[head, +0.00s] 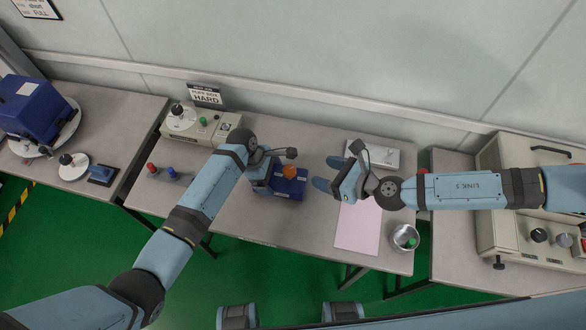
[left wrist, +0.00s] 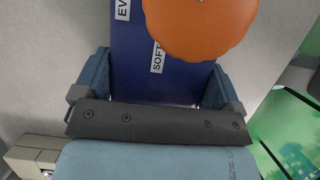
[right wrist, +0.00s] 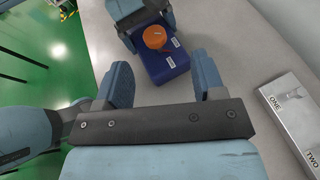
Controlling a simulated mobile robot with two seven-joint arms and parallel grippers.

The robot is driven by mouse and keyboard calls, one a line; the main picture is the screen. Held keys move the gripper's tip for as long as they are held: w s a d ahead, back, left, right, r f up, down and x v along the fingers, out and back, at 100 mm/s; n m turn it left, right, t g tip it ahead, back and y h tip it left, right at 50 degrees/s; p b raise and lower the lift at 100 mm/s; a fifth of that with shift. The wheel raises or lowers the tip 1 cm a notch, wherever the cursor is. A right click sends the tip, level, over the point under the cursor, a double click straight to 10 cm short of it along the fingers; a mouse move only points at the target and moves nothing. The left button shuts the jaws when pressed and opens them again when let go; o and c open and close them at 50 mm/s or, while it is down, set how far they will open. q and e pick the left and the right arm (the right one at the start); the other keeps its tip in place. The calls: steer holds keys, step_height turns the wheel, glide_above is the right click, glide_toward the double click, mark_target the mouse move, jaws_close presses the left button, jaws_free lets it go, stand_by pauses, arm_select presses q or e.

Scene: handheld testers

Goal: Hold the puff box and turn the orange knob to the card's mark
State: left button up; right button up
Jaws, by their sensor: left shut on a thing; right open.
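The blue puff box (head: 291,188) stands on the middle table with the round orange knob (head: 290,171) on it. My left gripper (head: 268,178) is shut on the box, its fingers on either side of it in the left wrist view (left wrist: 155,85). White labels, one reading SOFT, show near the knob (left wrist: 200,22) there. My right gripper (head: 330,175) is open and empty, to the right of the box and apart from it. In the right wrist view the knob (right wrist: 155,37) lies beyond the open fingers (right wrist: 162,78). The card (head: 206,96) at the back reads PUFF BOX HARD.
A beige tester (head: 223,128) stands back left, with red and blue pegs (head: 160,172) before it. A pale plate marked ONE and TWO (right wrist: 288,112), a pink sheet (head: 357,230) and a metal cup (head: 404,238) lie right. Bare tabletop is in front of the box.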

mark_target(291, 170)
steer(key=shift+n+g, duration=0.5)
steer(key=shift+n, duration=0.1)
steer(key=x, duration=0.7)
steer(key=s+f+x, duration=0.1)
steer(key=x, duration=0.2)
steer(key=shift+w+a+f, duration=0.2)
steer(key=shift+a+f, duration=0.05)
steer(key=c, duration=0.9)
